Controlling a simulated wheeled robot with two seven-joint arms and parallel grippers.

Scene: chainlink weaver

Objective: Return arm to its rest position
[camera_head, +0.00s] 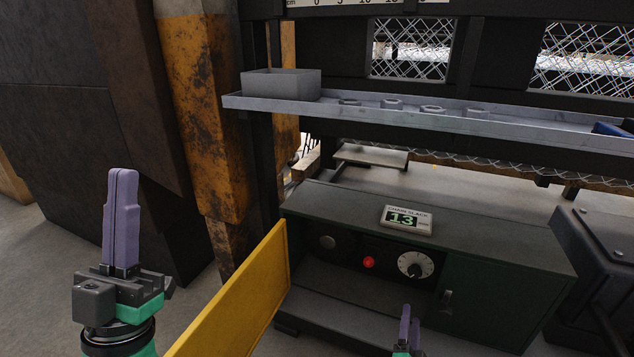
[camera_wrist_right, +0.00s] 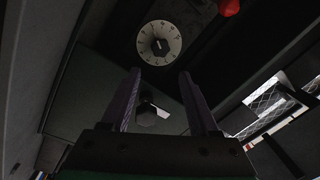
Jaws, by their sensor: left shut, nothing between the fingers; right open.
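My left gripper (camera_head: 121,218) stands upright at the lower left in the head view, its purple fingers shut with nothing between them. It is apart from the yellow door (camera_head: 232,298). My right gripper (camera_head: 409,328) shows at the bottom of the head view, in front of the dark green control box (camera_head: 505,300). In the right wrist view its purple fingers (camera_wrist_right: 158,95) are open and empty. A white dial (camera_wrist_right: 159,43) lies beyond the fingertips, and a dark knob (camera_wrist_right: 151,109) shows between the fingers. I cannot tell whether the fingers touch anything.
The yellow door hangs open left of the box. A display reading 13 (camera_head: 407,219) sits on the box top. A red button (camera_head: 368,262) is beside the dial. A metal shelf (camera_head: 470,122) with a grey bin (camera_head: 281,84) crosses above. A rusty orange post (camera_head: 210,110) stands behind my left gripper.

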